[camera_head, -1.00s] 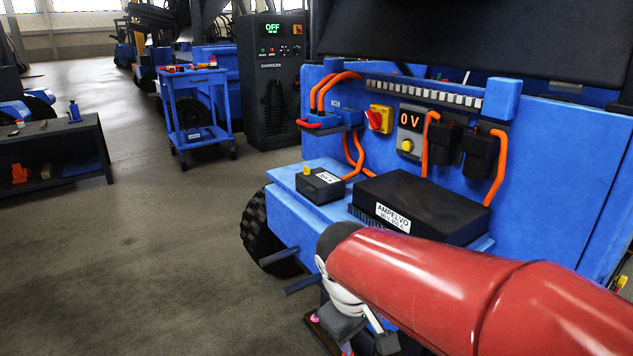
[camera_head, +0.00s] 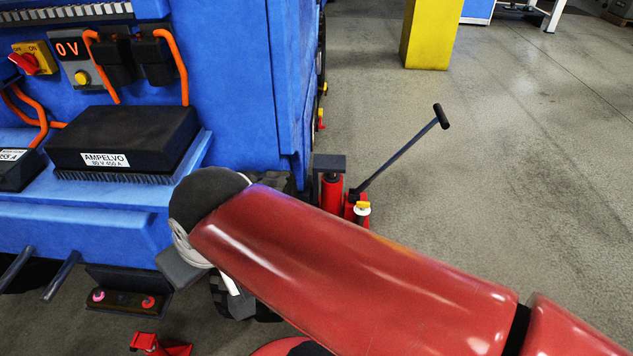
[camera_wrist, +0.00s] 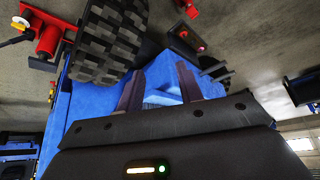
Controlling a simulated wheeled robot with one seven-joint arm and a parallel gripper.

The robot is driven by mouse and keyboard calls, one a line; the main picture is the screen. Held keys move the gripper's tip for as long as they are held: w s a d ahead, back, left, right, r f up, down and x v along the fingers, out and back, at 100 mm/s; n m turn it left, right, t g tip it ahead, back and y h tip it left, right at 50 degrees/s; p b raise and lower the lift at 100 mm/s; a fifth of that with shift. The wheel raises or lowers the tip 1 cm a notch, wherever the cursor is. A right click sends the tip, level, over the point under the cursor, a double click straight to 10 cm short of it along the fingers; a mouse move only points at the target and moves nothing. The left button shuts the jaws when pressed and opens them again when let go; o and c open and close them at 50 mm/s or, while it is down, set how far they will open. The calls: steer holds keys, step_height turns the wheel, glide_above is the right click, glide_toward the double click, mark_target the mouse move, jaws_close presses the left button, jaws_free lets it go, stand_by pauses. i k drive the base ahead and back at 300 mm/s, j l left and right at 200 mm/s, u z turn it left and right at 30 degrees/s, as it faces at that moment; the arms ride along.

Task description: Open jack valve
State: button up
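A red jack (camera_head: 332,194) stands on the floor at the right end of the blue machine in the head view. A long black handle (camera_head: 405,148) slants up and right from it. A small yellow-and-white knob (camera_head: 362,207), perhaps its valve, shows at its base, just above my red arm. In the wrist view, the jack (camera_wrist: 48,42) and knob (camera_wrist: 20,22) appear at the upper left, beside a black tyre. My gripper (camera_wrist: 160,88) has its two dark fingers apart with nothing between them, facing blue bodywork, away from the jack. The head view does not show its fingertips clearly.
The blue machine (camera_head: 232,95) fills the left, with a black box (camera_head: 125,137) on its ledge. Another red floor device (camera_head: 160,345) sits low at the left. A yellow post (camera_head: 431,35) stands behind. Floor right of the jack is clear.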

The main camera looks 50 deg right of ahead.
mark_target(361, 204)
steer(key=z, duration=1.8)
